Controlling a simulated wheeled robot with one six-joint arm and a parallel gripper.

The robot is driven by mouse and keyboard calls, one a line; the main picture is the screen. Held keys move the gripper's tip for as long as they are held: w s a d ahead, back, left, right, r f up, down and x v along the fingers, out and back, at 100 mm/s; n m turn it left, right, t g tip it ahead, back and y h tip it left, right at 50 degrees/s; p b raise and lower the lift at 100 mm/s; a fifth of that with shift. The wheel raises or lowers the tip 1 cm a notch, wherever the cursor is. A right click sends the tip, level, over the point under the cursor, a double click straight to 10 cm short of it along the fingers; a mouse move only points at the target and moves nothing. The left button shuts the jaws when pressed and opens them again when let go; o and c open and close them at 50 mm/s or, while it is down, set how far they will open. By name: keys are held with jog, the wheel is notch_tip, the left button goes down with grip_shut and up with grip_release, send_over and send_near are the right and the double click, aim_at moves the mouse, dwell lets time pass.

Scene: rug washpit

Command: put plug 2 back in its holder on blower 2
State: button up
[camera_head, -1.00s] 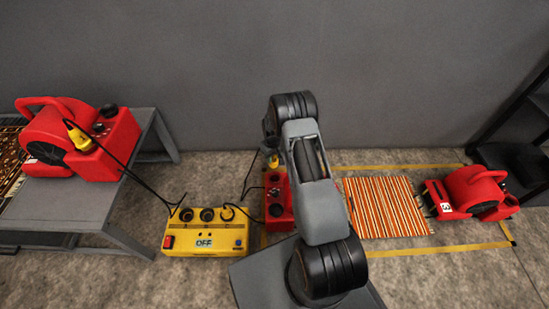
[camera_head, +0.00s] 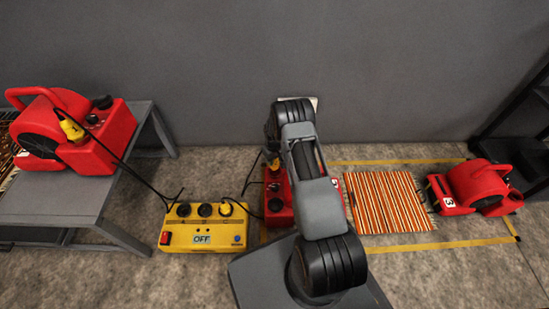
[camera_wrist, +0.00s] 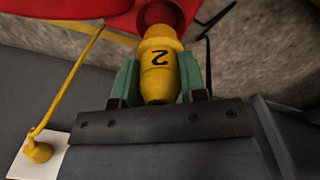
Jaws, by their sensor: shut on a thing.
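Plug 2 (camera_wrist: 160,88) is yellow with a black "2" that reads upside down in the wrist view. My gripper (camera_wrist: 160,70) is shut on it, with a green finger on each side. The plug's far end meets a round red holder (camera_wrist: 158,12) on blower 2; I cannot tell how deep it sits. Blower 2 (camera_head: 278,205) is red and stands on the floor in the head view, mostly hidden behind my arm. A bit of yellow plug (camera_head: 273,163) shows left of my arm there.
A yellow power box (camera_head: 205,232) reading "OFF" stands left of blower 2, with black cables. Another red blower (camera_head: 75,130) with a yellow plug sits on a grey table (camera_head: 60,205). A striped rug (camera_head: 388,203) and blower 3 (camera_head: 475,188) lie to the right.

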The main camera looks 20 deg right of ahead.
aim_at(275, 166)
notch_tip(275, 166, down, 2)
jog(key=shift+f+b, duration=0.1)
jog(key=shift+b, duration=0.4)
jog(key=shift+r, duration=0.3)
jog(key=shift+s, duration=0.1)
jog(key=shift+f+b, duration=1.55)
jog(key=shift+f, duration=0.25)
dwell(0.3)
jog(key=o, duration=1)
jog(key=shift+o, duration=0.2)
notch_tip(275, 166, up, 14)
jog(key=p, duration=0.5)
jog(key=shift+a+p, duration=0.15)
jog(key=shift+p, duration=0.25)
jog(key=shift+f, duration=0.1)
